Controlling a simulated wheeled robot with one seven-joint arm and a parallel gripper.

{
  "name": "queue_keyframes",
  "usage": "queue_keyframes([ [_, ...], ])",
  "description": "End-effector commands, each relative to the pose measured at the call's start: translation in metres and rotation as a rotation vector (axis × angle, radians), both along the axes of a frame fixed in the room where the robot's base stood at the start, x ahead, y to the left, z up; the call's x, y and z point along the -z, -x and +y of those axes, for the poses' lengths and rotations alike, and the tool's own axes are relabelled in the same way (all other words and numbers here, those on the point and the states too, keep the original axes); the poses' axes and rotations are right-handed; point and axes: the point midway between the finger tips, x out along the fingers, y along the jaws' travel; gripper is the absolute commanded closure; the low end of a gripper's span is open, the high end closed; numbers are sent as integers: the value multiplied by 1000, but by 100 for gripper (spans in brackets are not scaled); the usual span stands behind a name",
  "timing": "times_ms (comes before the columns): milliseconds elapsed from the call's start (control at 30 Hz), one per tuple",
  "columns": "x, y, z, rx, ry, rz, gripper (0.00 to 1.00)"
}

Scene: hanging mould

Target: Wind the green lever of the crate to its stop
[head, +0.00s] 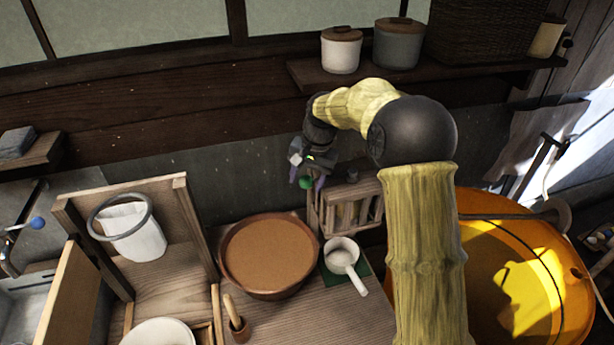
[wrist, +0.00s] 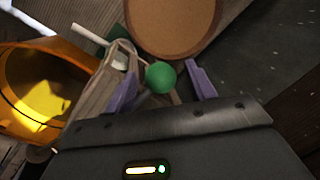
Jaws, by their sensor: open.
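The green lever's round knob (head: 305,182) is at the upper left corner of the small slatted wooden crate (head: 368,205), which stands against the wall. My gripper (head: 307,178) is right at the knob, pointing down. In the wrist view the green knob (wrist: 160,77) shows between my two purple fingers (wrist: 163,88), nearer the left one. The fingers are open, and I see a gap on the right of the knob. I cannot tell whether the left finger touches it. The crate (wrist: 97,98) lies beyond, partly behind the left finger. The lever's arm is hidden.
A round brown-filled bowl (head: 270,255) stands left of the crate. A white handled cup (head: 341,253) on a green mat (head: 362,269) is in front of it. A large orange tub (head: 530,290) is at the right. A shelf with jars (head: 341,50) hangs above.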

Motion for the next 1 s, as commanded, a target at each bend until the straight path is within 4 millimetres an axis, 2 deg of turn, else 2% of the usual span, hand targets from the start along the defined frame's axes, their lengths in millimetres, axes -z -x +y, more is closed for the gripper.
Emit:
queue_keyframes([
  [200,0,0,0,0,0,0,47],
  [400,0,0,0,0,0,-1,86],
  [467,0,0,0,-1,0,-1,98],
  [500,0,0,0,-1,0,-1,100],
  [1000,-1,6,-5,-62,0,-5,100],
])
